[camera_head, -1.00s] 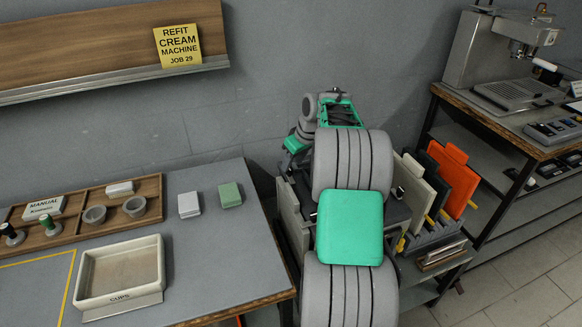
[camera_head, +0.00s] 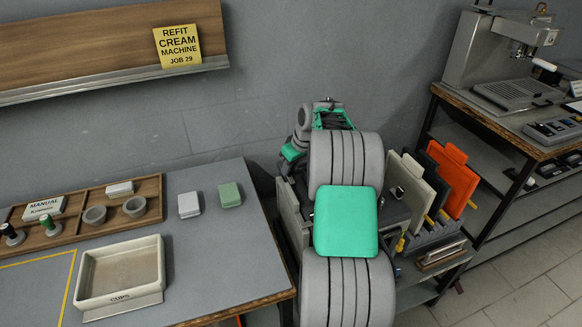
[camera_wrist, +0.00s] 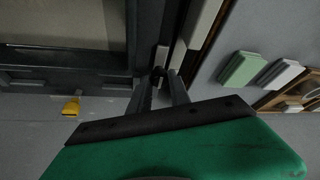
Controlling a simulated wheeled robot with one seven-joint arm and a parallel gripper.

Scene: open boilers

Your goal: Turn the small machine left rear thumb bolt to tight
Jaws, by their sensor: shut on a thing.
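The small machine (camera_head: 290,212) stands between the bench and the right-hand table in the head view, mostly hidden behind my arm. In the wrist view its dark open frame (camera_wrist: 120,58) fills the upper left. My gripper (camera_wrist: 161,80) reaches to the corner of that frame, beside a pale upright panel (camera_wrist: 199,25). Its fingers are close together on a small dark thumb bolt (camera_wrist: 158,72), which is largely hidden between the fingertips. Whether the bolt is tight cannot be seen. In the head view the fingers are hidden by my arm.
The bench at left holds a cups tray (camera_head: 122,270), a wooden parts tray (camera_head: 92,212), and grey (camera_head: 189,204) and green (camera_head: 230,195) blocks. Orange (camera_head: 452,180) and dark panels stand in a rack right of the machine. An espresso machine (camera_head: 500,55) stands on the right-hand table.

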